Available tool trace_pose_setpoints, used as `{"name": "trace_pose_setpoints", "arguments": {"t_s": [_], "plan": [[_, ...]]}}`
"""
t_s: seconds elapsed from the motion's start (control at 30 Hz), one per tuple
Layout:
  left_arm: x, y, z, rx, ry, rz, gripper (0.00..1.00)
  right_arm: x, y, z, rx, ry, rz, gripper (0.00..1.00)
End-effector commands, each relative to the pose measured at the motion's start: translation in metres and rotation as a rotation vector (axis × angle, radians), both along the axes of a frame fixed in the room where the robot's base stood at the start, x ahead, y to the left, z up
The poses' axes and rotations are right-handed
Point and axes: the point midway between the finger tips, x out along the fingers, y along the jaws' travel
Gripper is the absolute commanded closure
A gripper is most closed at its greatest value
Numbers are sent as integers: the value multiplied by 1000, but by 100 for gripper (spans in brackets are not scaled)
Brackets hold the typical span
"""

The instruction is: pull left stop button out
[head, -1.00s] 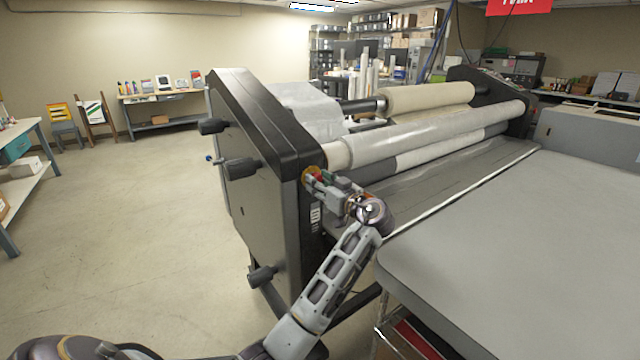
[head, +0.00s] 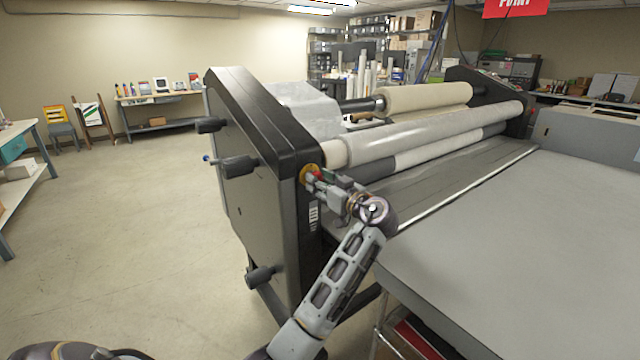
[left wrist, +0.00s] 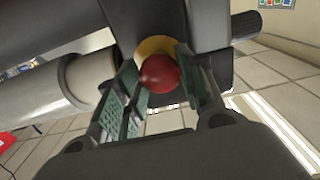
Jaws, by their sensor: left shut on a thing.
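The left stop button is a red knob (left wrist: 160,74) on a yellow round plate (left wrist: 152,46), on the end housing of the laminator (head: 262,150). In the head view the yellow plate (head: 308,171) shows at the housing's front edge, with a bit of red beside it. My left gripper (head: 318,178) reaches the button from the right. In the left wrist view my left gripper (left wrist: 162,90) has its green-padded fingers on both sides of the red knob, shut on it. The inner contact is partly hidden. My right gripper is not in view.
Grey and white rollers (head: 430,132) run right from the housing. A grey flat table (head: 500,230) stands at the right, close to my left arm. Black knobs (head: 240,166) stick out of the housing's left side. The floor at the left is open.

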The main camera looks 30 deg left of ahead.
Motion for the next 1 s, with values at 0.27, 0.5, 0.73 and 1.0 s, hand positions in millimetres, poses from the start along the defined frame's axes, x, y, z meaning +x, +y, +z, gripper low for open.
{"name": "trace_pose_setpoints", "arguments": {"t_s": [0.27,0.5,0.73,1.0], "plan": [[0,-1,-2,-2,3,-1,39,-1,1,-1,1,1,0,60],[0,-1,-1,-1,2,-1,39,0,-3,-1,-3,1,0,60],[-2,-8,-1,-1,3,-3,39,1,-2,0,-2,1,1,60],[-13,-36,-2,-2,3,-4,39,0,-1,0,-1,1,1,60]]}}
